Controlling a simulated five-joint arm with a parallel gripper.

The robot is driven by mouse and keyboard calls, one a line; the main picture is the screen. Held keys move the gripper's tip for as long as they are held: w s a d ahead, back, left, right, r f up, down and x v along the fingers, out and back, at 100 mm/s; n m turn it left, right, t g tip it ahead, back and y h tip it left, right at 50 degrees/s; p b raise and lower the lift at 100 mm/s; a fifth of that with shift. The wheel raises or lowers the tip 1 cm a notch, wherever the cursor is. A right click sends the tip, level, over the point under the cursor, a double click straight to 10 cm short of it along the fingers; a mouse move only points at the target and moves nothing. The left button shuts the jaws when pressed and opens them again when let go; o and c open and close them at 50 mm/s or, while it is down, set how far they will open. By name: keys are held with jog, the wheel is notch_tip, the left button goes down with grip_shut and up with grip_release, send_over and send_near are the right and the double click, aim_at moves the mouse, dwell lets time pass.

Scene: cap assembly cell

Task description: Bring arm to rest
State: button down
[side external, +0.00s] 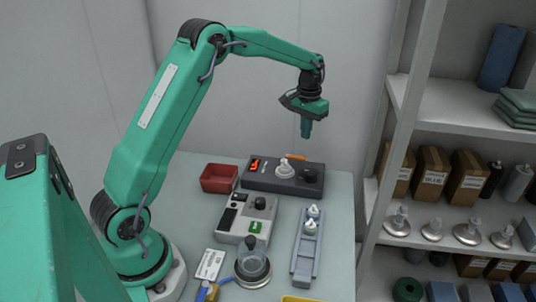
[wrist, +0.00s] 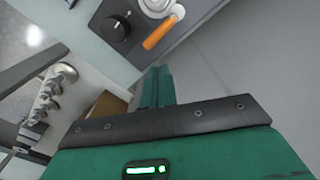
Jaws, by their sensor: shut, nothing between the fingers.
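My green arm is raised and bent over the table, with the upper links reaching to the right in the side external view. My gripper (side external: 306,128) points down, above and a little right of the dark hotplate-like unit, and is clear of it. Its fingers are shut together with nothing held. In the wrist view the shut fingers (wrist: 158,86) show beyond a dark bar, beside the dark unit's corner.
Shelves (side external: 440,115) stand right.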

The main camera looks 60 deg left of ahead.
dwell(0.3)
jog(key=s+d+r+m+t, duration=0.1)
jog(key=s+d+r, duration=0.3)
jog(key=s+r, duration=0.25)
jog(key=s+d+r+t, duration=0.2)
jog(key=s+d+r, duration=0.2)
jog(key=s+r, duration=0.25)
jog(key=s+d+f+m+t, duration=0.1)
jog(key=s+d, duration=0.3)
jog(key=s, duration=1.4)
jog(key=shift+d+f+m+t, duration=0.2)
jog(key=shift+m+t, duration=0.3)
jog(key=shift+t, duration=0.3)
